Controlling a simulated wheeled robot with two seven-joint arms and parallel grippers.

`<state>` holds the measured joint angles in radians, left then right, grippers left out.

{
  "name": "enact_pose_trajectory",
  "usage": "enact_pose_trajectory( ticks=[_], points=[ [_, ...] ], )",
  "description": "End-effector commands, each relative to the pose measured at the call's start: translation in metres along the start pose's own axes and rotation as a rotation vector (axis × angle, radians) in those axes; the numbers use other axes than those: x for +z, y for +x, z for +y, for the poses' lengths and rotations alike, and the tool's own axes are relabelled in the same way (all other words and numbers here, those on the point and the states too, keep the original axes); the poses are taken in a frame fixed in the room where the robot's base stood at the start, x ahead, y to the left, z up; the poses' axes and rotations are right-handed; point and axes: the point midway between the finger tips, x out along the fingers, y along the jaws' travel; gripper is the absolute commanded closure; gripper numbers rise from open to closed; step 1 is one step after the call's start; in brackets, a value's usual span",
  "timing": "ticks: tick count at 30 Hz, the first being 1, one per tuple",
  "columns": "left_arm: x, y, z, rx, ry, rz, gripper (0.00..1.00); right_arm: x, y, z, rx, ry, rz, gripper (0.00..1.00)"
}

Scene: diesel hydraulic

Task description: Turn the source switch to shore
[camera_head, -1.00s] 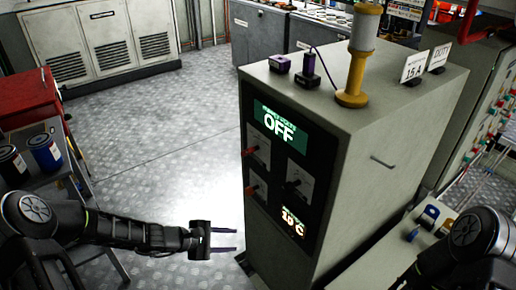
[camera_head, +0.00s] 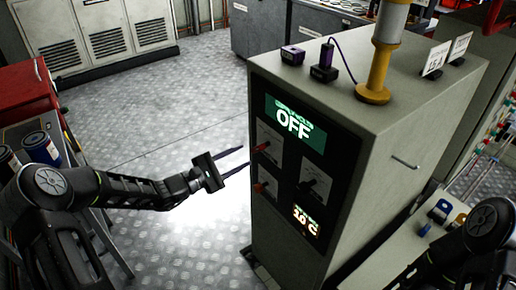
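A grey cabinet (camera_head: 352,128) stands right of centre with a dark front panel. A green display (camera_head: 295,123) on it reads OFF. An upper switch with a red handle (camera_head: 262,147) and a lower switch with a red handle (camera_head: 261,187) sit on the panel's left side. A dark-handled switch (camera_head: 309,186) is to their right. The labels are too small to tell which is the source switch. My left gripper (camera_head: 244,157) is open and empty, tilted, left of the panel near the two red handles, apparently not touching them. My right gripper is out of view.
Purple-and-black devices (camera_head: 324,68) and a yellow-based column (camera_head: 373,93) stand on the cabinet top. A red toolbox (camera_head: 28,98) and cans (camera_head: 41,148) are at left. The metal floor (camera_head: 165,95) between is clear. A lower display (camera_head: 305,220) shows a temperature.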

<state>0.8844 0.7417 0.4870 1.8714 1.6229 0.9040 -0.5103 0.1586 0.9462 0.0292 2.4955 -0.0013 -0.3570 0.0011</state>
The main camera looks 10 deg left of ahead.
Motion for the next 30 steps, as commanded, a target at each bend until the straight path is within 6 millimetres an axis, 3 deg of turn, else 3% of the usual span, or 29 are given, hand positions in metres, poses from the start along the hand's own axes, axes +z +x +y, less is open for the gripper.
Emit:
enact_pose_trajectory(
  ticks=[15,25,30],
  points=[
    [0.001,0.068,-0.001,-0.001,-0.001,-0.002,0.62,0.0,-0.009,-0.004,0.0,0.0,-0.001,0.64],
    [0.0,0.072,0.0,-0.001,-0.001,0.0,0.62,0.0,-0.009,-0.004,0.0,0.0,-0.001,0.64],
    [0.0,0.072,-0.001,-0.001,-0.001,0.0,0.76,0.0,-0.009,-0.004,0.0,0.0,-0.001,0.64]
  ],
)
